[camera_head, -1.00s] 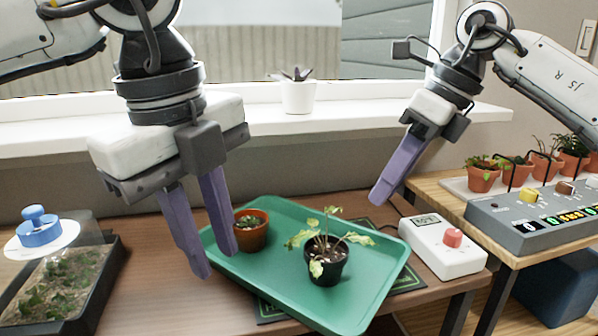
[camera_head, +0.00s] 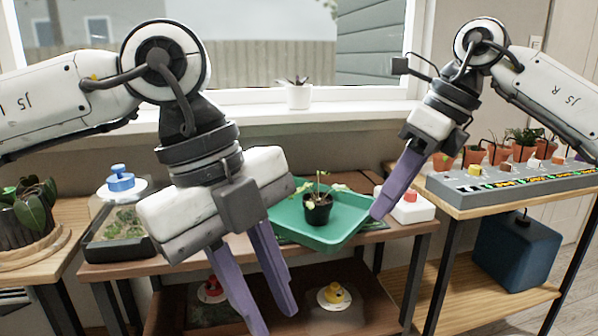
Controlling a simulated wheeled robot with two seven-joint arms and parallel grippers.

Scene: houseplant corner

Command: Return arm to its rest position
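My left gripper (camera_head: 268,322) hangs in front of the brown table with its two purple fingers apart and nothing between them. Its arm comes in from the left, and the gripper body hides part of the green tray (camera_head: 346,232). My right gripper (camera_head: 380,214) points down and left near the tray's right end. Its purple fingers overlap from this side, so I cannot tell whether they are apart; I see nothing held. A black pot with a leafy plant (camera_head: 317,210) stands upright in the tray.
A white box with a red button (camera_head: 409,206) sits right of the tray. A grey control panel (camera_head: 515,186) and several potted plants are farther right. A dark planter box (camera_head: 118,236) and a blue-knobbed lid (camera_head: 121,181) are at left. The lower shelf holds a yellow object (camera_head: 334,296).

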